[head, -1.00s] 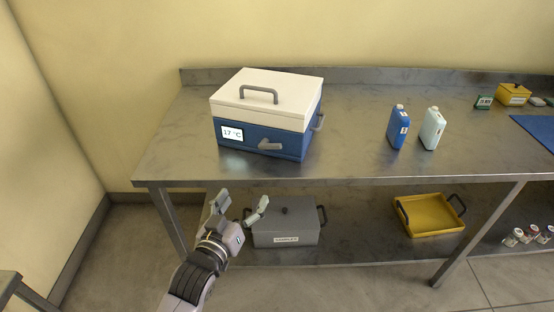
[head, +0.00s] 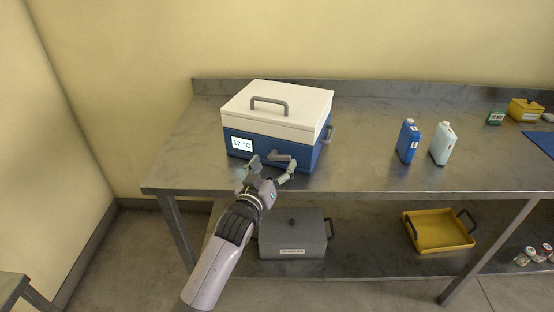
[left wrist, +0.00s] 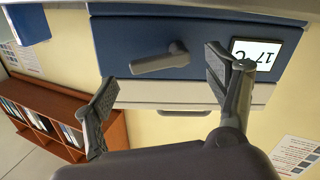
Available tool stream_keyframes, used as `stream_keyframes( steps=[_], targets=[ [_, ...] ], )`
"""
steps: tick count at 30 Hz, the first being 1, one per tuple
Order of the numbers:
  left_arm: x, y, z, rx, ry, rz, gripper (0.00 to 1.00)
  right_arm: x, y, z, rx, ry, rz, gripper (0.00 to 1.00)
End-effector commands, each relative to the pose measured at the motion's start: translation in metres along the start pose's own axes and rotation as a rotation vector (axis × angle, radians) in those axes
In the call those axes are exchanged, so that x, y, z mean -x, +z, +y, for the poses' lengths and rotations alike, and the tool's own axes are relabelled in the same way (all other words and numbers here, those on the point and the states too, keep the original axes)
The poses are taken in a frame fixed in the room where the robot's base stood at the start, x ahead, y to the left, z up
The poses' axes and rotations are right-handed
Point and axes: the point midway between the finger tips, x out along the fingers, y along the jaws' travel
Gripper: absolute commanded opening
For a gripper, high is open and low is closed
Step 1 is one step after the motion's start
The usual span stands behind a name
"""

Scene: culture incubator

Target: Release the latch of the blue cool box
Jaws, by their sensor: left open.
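The blue cool box (head: 236,136) stands on the steel table with its white lid (head: 290,107) down. Its grey latch (head: 281,158) is on the blue front, to the right of the 17 °C display (head: 242,143). My left gripper (head: 268,172) is open in front of the latch, with its fingers apart on either side of it in the head view. In the left wrist view, turned upside down, the latch (left wrist: 160,61) shows between the open fingers (left wrist: 158,82) and nothing is held. I cannot tell whether a finger touches it. The right gripper is not in view.
A blue bottle (head: 408,141) and a pale bottle (head: 443,143) stand to the right on the table (head: 360,177). A grey lidded box (head: 292,236) and a yellow tray (head: 438,247) are on the lower shelf. The table between cool box and bottles is clear.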

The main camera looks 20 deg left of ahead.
Motion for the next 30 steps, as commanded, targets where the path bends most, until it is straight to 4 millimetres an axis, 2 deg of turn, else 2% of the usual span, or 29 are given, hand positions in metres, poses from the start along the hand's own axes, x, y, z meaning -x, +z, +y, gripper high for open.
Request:
stream_keyframes(
  steps=[3,6,17,30],
  targets=[
    [-0.016,0.0,0.0,0.0,0.0,0.0,0.78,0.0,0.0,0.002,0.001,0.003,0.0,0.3],
    [-0.023,0.0,0.0,0.0,0.0,0.0,0.78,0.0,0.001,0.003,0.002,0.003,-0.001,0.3],
    [-0.027,0.0,0.0,0.001,0.0,0.0,0.78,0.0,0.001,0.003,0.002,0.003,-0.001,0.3],
    [-0.027,0.0,0.0,0.0,0.0,0.0,0.5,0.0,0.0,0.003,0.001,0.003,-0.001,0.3]
  ],
)
